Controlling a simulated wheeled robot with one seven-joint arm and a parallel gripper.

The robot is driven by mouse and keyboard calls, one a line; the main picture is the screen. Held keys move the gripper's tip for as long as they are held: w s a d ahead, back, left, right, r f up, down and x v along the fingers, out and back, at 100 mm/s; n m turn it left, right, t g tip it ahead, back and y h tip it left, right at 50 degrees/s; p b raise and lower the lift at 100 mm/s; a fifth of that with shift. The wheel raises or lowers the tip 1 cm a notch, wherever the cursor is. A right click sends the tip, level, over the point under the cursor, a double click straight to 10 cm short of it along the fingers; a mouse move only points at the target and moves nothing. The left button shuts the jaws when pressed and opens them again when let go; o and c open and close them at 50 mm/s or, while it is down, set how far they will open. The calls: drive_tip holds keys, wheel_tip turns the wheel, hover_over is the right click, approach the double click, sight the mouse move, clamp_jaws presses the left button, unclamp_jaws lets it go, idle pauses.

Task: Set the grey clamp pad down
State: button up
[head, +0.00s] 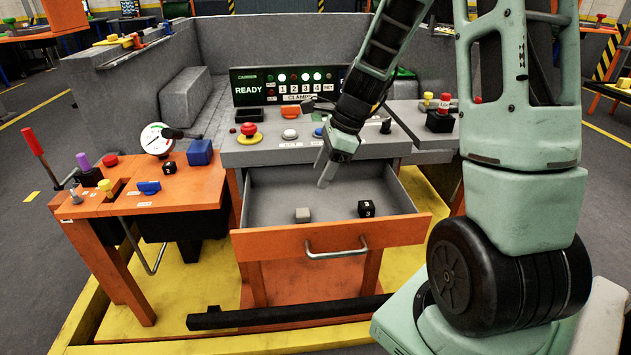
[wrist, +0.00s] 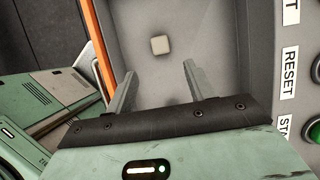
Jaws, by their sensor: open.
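The grey clamp pad (head: 302,215) is a small light-grey block lying on the floor of the open drawer (head: 335,243), towards the front left. In the wrist view the pad (wrist: 160,44) lies beyond my fingertips, with bare drawer floor around it. My gripper (head: 325,172) is over the drawer, above and behind the pad, pointing down. Its two fingers (wrist: 160,72) are apart with nothing between them, and they do not touch the pad.
A black block marked 3 (head: 366,209) lies in the drawer to the right of the pad. The drawer's orange front has a metal handle (head: 337,250). Buttons and a clamp display (head: 290,86) stand behind. An orange side table (head: 150,190) with several small parts is at left.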

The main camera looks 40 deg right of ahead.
drive_tip(key=s+a+r+n+g, duration=0.1)
drive_tip(key=s+a+r+n, duration=0.15)
drive_tip(key=a+n, duration=0.55)
drive_tip(key=s+a+r+n+g, duration=0.1)
drive_tip(key=s+a+n, duration=0.4)
drive_tip(key=a, duration=0.6)
drive_tip(key=s+a+n+h, duration=0.1)
drive_tip(key=s+a+n, duration=0.3)
drive_tip(key=s+n, duration=0.3)
drive_tip(key=s+a+n+h, duration=0.2)
drive_tip(key=s+a+n, duration=0.3)
drive_tip(key=n, duration=0.7)
drive_tip(key=shift+s+a+r+n+g, duration=0.3)
drive_tip(key=shift+s+r, duration=0.1)
drive_tip(key=shift+s, duration=0.55)
